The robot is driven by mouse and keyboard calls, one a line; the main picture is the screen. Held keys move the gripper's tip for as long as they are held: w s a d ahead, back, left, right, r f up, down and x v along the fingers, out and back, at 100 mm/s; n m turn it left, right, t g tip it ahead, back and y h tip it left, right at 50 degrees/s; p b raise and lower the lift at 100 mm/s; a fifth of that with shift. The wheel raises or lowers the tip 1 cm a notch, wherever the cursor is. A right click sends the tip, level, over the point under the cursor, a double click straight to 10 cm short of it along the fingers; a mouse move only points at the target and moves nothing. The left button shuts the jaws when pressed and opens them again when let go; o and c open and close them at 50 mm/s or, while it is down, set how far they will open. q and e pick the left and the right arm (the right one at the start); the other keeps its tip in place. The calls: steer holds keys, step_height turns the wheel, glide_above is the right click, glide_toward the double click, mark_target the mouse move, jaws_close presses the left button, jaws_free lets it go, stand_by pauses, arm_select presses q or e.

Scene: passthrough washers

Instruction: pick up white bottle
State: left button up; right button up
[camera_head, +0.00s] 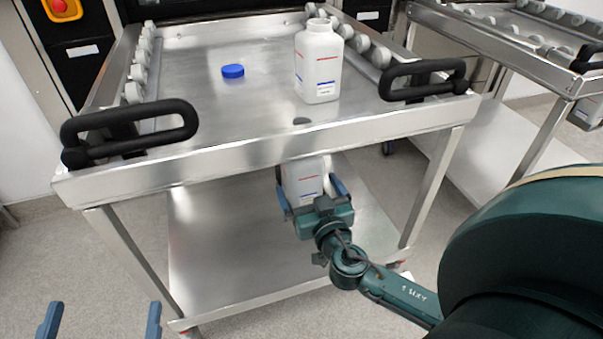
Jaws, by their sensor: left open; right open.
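A white bottle (319,62) with an open neck stands upright on the metal cart's top tray (195,57), right of centre. A second white bottle (303,178) shows below the tray's front edge, its upper part hidden by that edge. My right gripper (312,193) is open, with its blue fingers on either side of this lower bottle. I cannot tell whether they touch it. My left gripper (101,318) is open and empty at the bottom left, low in front of the cart.
A blue cap (232,71) lies on the tray. Black handles stand at the tray's front left (130,133) and front right (424,80). The lower shelf (230,250) looks clear to the left of the lower bottle. Another metal cart (515,50) stands at right.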

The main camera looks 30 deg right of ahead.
steer(key=shift+x, duration=2.7)
steer(key=shift+d+f, duration=0.1)
steer(key=shift+c, duration=0.4)
steer(key=c, duration=1.4)
steer(key=shift+c, duration=0.3)
